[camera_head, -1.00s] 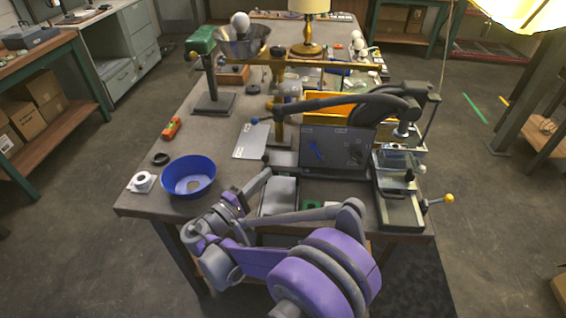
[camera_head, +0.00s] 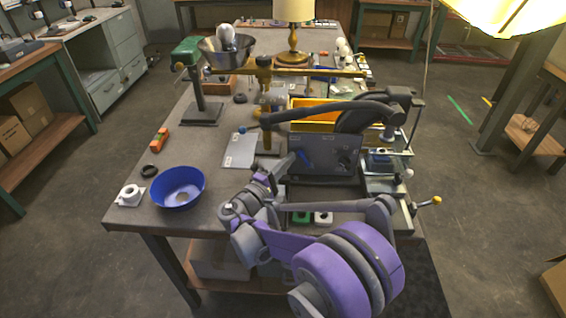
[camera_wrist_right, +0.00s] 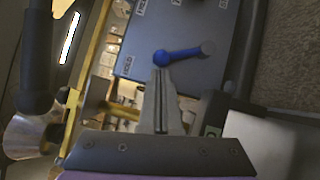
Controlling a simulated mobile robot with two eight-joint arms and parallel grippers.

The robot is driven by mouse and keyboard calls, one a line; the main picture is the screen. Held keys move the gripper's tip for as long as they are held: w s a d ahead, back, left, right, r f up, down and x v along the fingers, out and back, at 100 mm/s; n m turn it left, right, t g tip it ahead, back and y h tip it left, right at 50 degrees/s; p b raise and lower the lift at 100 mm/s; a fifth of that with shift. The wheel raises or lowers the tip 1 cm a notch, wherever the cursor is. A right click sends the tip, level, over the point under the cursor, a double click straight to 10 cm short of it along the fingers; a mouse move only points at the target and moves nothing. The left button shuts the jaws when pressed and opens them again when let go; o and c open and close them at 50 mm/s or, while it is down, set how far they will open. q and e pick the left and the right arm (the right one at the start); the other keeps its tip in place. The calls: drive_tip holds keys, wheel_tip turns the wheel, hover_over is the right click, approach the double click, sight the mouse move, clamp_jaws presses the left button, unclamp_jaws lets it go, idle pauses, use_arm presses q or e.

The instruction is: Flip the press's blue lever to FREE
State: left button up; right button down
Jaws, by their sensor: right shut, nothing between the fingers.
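The press's blue lever (camera_wrist_right: 182,53) is on a grey panel (camera_wrist_right: 218,22) in the right wrist view. Its round blue end points left, towards a label that looks like HOLD (camera_wrist_right: 127,66). Another label (camera_wrist_right: 140,8) near the top edge is too small to read surely. My right gripper (camera_wrist_right: 160,74) is shut and empty, its fingertips just below the lever's blue end; I cannot tell whether they touch. In the head view the right gripper (camera_head: 298,159) is at the front of the panel (camera_head: 338,153) and partly covers the lever. My left gripper is not in view.
A blue bowl (camera_head: 180,188) and white roll (camera_head: 130,195) are at the front left. The table's left middle is mostly clear.

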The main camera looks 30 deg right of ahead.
idle(0.3)
drive_tip(key=shift+s+d+r+m+p, duration=0.1)
drive_tip(key=shift+r+m+p, duration=0.2)
drive_tip(key=shift+p, duration=0.1)
drive_tip(key=shift+d+r+m+y+p, duration=0.15)
drive_tip(key=shift+m+y+p, duration=0.15)
drive_tip(key=shift+s+d+r+m+g+p, duration=0.2)
drive_tip(key=shift+r+m+g+p, duration=0.1)
drive_tip(key=shift+p, duration=0.1)
drive_tip(key=m+y+p, duration=0.1)
drive_tip(key=s+d+r+m+y+p, duration=0.1)
drive_tip(key=shift+d+r+g+p, duration=0.25)
drive_tip(key=shift+d+g+p, duration=0.05)
drive_tip(key=shift+p, duration=0.1)
drive_tip(key=d+m+y+p, duration=0.1)
drive_tip(key=s+d+m+y+p, duration=0.1)
drive_tip(key=shift+s+r+m, duration=0.1)
drive_tip(key=shift+r+m, duration=0.2)
drive_tip(key=shift+m, duration=0.1)
drive_tip(key=shift+s+d+f+m+y+p, duration=0.1)
drive_tip(key=shift+s+d+m+y+p, duration=0.2)
drive_tip(key=shift+d+m+y+p, duration=0.2)
drive_tip(key=shift+s+d+f+m+y+p, duration=0.1)
drive_tip(key=shift+s+d+m+y+p, duration=0.15)
drive_tip(key=shift+d+m+y+p, duration=0.2)
drive_tip(key=shift+r, duration=0.1)
